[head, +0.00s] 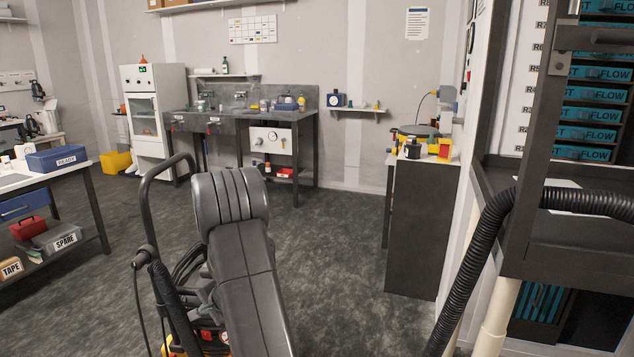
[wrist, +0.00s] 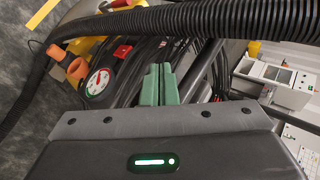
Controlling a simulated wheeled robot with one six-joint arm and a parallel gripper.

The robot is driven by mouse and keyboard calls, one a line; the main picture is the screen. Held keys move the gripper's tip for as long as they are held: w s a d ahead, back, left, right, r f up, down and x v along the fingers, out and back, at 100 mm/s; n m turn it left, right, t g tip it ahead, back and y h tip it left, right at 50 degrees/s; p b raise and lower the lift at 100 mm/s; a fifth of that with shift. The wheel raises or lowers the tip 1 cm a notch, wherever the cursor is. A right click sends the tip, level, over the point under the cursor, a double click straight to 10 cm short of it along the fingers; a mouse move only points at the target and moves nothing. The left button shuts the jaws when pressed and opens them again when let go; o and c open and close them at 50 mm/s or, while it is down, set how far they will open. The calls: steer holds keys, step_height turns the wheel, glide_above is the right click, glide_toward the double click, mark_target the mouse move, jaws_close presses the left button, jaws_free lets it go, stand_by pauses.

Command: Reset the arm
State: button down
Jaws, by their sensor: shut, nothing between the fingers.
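My gripper (wrist: 158,84) shows in the wrist view as two green fingers pressed together, with nothing between them. Its dark housing with a lit green strip fills the bottom of that view. In the head view my arm's large dark links stand folded in the lower middle, and the gripper cannot be made out there.
A black corrugated hose (wrist: 200,18) crosses close above the fingers. In the head view, a rack (head: 534,240) stands at right, a dark cabinet (head: 412,232) behind it, a bench (head: 92,205) at left and a sink counter (head: 240,118) at the back. Carpeted floor (head: 335,225) between is clear.

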steer(key=s+d+p, duration=0.1)
steer(key=d+p, duration=0.1)
steer(key=d, duration=1.3)
steer(key=shift+d, duration=0.2)
